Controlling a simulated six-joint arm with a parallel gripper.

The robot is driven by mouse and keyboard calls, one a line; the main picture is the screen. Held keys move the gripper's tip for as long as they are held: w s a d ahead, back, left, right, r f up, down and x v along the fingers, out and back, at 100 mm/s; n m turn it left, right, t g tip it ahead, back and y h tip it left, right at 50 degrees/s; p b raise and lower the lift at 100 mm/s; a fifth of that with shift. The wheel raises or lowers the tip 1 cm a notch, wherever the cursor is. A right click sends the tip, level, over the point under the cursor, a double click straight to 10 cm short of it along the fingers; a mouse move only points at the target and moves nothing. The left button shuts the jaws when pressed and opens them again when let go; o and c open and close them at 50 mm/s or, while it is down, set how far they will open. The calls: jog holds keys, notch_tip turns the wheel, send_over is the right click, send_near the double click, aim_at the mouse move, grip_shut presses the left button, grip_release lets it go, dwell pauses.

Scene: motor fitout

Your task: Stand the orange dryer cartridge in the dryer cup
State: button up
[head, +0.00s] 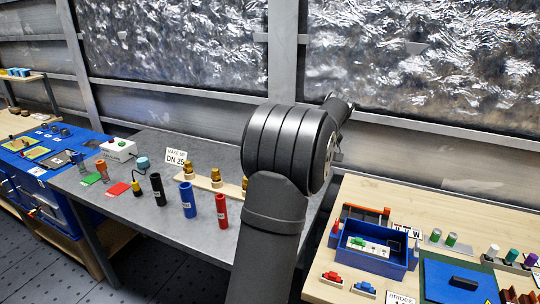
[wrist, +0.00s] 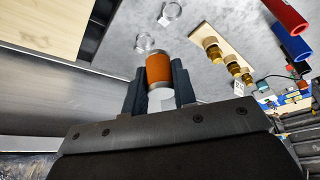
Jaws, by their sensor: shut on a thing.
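My gripper (wrist: 159,84) is shut on the orange dryer cartridge (wrist: 159,68), an orange cylinder with silver end bands, in the wrist view. One finger lies on each side of it. Past the cartridge, two clear round cups or rings stand on the grey table, a nearer one (wrist: 146,42) and a farther one (wrist: 171,11). I cannot tell which is the dryer cup. The cartridge appears apart from both. In the head view my arm hides the gripper, the cartridge and the cups.
A wooden rack with brass fittings (wrist: 212,48) stands beside the cups. Red (head: 221,210), blue (head: 188,199) and black (head: 158,189) cylinders stand at the grey table's front. A wooden bench with a blue bin (head: 375,262) is at the right. A metal-framed wall runs behind.

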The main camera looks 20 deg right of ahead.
jog(key=s+d+f+m+h, duration=0.1)
jog(key=s+d+f+m, duration=0.15)
jog(key=s+d, duration=0.35)
jog(key=s+d+f+m+h, duration=0.1)
jog(key=s+d+f+m, duration=0.1)
jog(key=s+d+f, duration=0.3)
jog(key=m, duration=0.3)
send_over(391, 243)
jog(key=s, duration=0.2)
jog(key=shift+g+h, duration=0.3)
jog(key=shift+h, duration=0.1)
jog(key=f, duration=0.4)
jog(key=shift+a+f, duration=0.3)
jog(key=shift+a, duration=0.1)
jog(key=shift+f, duration=2.9)
jog(key=shift+f, duration=0.45)
jog(key=shift+a+r, duration=0.1)
jog(key=shift+r, duration=0.05)
dwell(1.1)
